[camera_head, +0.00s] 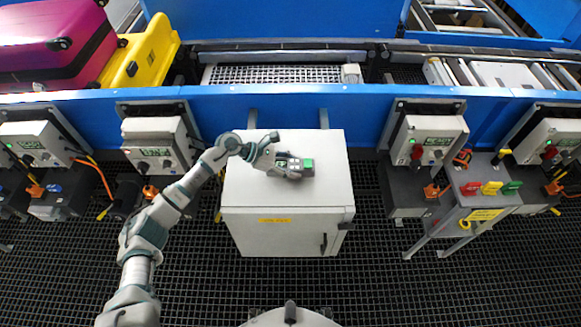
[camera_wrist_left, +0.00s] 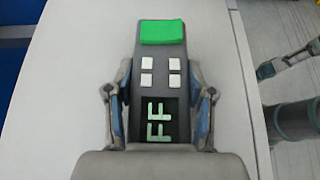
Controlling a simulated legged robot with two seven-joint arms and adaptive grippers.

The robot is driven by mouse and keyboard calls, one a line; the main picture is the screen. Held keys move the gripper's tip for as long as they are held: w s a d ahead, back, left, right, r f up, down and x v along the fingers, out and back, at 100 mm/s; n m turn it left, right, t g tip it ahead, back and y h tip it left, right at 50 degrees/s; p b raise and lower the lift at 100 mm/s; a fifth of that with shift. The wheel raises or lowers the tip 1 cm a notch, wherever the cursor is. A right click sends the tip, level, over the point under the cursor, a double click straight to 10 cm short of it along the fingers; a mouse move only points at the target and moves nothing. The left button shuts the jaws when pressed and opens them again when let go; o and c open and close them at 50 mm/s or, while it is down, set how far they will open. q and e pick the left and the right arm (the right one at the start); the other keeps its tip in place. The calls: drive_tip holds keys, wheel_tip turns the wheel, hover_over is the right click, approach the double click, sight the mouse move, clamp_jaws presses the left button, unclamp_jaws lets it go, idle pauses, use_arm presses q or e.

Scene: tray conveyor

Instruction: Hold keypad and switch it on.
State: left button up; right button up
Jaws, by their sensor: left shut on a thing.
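The keypad (camera_head: 307,171) is a dark grey handheld block on top of the white cabinet (camera_head: 245,190). In the left wrist view the keypad (camera_wrist_left: 160,60) has a wide green button at its far end and small white buttons below. Its dark display shows green letters reading "FF"; the near end of it is hidden by my gripper. My left gripper (camera_head: 289,167) is shut on the keypad, with one finger along each long side; the fingers also show in the left wrist view (camera_wrist_left: 160,100). I cannot tell whether the keypad touches the cabinet top. My right gripper is not in view.
A blue conveyor wall (camera_head: 290,103) runs behind the cabinet. Control boxes (camera_head: 157,140) stand to both sides. A small stand (camera_head: 482,190) with coloured handles is at the right. A magenta suitcase (camera_head: 50,45) and a yellow case (camera_head: 142,55) lie at the upper left.

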use_arm(q)
drive_tip(key=shift+f, duration=0.3)
drive_tip(key=shift+a+f, duration=0.15)
drive_tip(key=shift+f, duration=0.05)
drive_tip(key=shift+a, duration=0.7)
drive_tip(key=shift+d+f+b, duration=0.3)
drive_tip(key=shift+d+f, duration=0.05)
drive_tip(key=shift+d, duration=0.1)
drive_tip(key=o, duration=1.3)
drive_tip(key=shift+d, duration=0.25)
drive_tip(key=shift+a, duration=0.55)
drive_tip(key=c, duration=0.8)
drive_tip(key=shift+d, duration=0.15)
drive_tip(key=c, duration=0.4)
drive_tip(key=shift+d, duration=0.25)
drive_tip(key=shift+c, duration=0.5)
